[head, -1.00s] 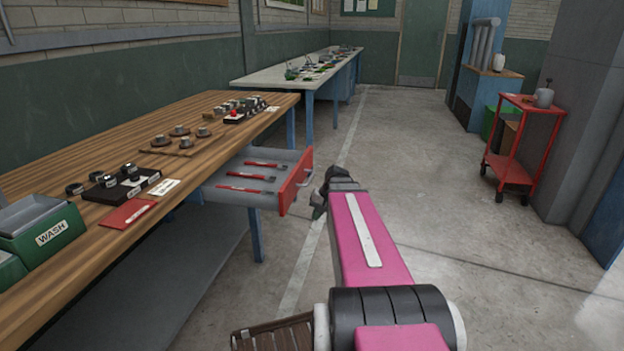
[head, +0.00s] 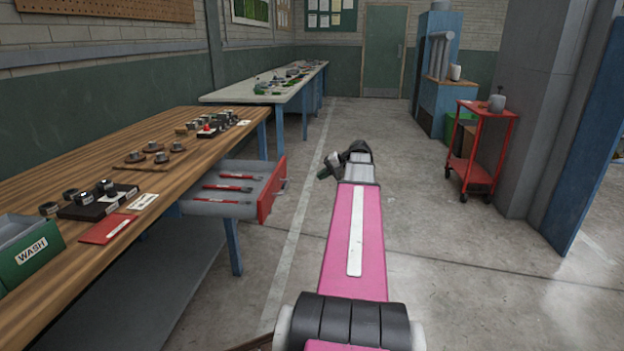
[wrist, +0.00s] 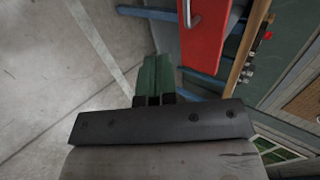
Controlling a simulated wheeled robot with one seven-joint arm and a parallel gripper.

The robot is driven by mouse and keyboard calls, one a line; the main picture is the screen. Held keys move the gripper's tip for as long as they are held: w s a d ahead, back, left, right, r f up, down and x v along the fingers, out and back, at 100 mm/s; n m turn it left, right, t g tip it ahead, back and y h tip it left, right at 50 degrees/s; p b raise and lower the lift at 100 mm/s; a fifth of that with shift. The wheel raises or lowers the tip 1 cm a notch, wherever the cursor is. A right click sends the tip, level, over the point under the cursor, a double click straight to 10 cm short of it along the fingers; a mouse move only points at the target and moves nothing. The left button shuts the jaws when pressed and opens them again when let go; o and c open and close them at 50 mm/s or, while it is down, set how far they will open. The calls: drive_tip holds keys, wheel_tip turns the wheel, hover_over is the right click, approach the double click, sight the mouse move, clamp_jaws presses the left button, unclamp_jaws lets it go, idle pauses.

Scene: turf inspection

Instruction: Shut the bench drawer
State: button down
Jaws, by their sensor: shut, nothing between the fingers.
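The bench drawer (head: 236,189) stands pulled out from under the wooden bench (head: 60,256). It is grey inside with a red front, and several red-handled tools lie in it. The red front (wrist: 207,35) with a metal handle (wrist: 194,12) also shows in the wrist view, above and right of the fingers. My gripper (head: 326,167) is to the right of the drawer front, apart from it, over the open floor. In the wrist view its green fingertips (wrist: 152,75) are together, with nothing held.
A green WASH bin (head: 35,252), a red card (head: 106,229) and several small parts lie on the bench. A pale-topped bench (head: 240,97) stands behind. A red trolley (head: 472,174) stands at the right. The floor between is clear.

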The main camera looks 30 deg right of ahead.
drive_tip(key=w+a+f, duration=0.4)
drive_tip(key=w+a, duration=0.2)
drive_tip(key=a, duration=0.3)
drive_tip(key=shift+f, duration=0.15)
approach(234, 183)
drive_tip(key=a, duration=0.3)
drive_tip(key=w+a+f, duration=0.1)
drive_tip(key=a, duration=0.3)
drive_tip(key=w+a+f, duration=0.1)
drive_tip(key=a, duration=0.2)
drive_tip(key=shift+w+a, duration=0.2)
drive_tip(key=shift+a, duration=0.1)
